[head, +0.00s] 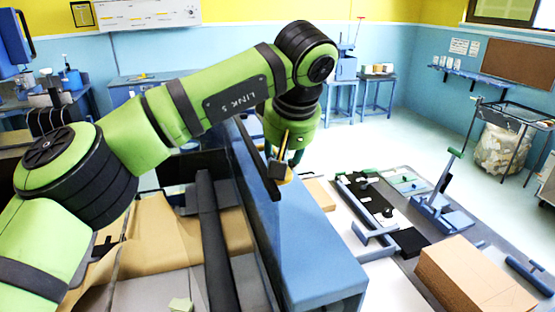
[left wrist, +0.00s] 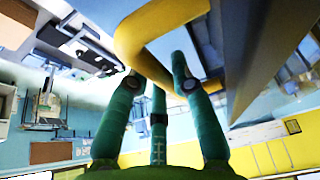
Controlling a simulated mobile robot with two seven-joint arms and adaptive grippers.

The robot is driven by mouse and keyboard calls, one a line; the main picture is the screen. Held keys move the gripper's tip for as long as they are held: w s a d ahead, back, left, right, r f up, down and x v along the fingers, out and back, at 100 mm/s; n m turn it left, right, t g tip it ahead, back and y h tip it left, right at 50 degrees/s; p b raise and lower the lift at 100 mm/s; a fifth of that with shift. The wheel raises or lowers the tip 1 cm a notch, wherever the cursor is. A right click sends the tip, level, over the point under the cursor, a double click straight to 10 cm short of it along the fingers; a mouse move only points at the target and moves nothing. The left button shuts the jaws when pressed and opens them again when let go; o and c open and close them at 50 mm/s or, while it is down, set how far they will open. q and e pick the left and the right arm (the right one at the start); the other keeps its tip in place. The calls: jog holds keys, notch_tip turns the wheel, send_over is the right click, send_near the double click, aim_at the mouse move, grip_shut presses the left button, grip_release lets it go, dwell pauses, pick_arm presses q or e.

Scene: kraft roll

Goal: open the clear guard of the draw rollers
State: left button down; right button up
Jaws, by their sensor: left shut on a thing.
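My left arm reaches from the left across the head view to my left gripper (head: 292,152), which points down by the blue machine housing (head: 305,235). In the left wrist view its green fingers (left wrist: 158,82) are closed around a bent yellow handle (left wrist: 135,45). The clear guard and draw rollers cannot be clearly made out; my arm hides part of that area. My right gripper is in neither view.
Brown kraft paper (head: 150,235) lies in the machine at the lower left, beside a dark bar (head: 212,240). A brown stack (head: 475,275) stands at the lower right. Open pale floor (head: 400,140) lies beyond the machine.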

pick_arm(q)
jog(key=shift+s+f, duration=0.1)
jog(key=shift+f, duration=0.25)
jog(key=c, duration=1)
grip_release()
jog(key=shift+c, duration=0.2)
jog(key=shift+a+r, duration=0.1)
jog(key=shift+r, duration=0.3)
jog(key=v, duration=1.1)
jog(key=shift+r, duration=0.2)
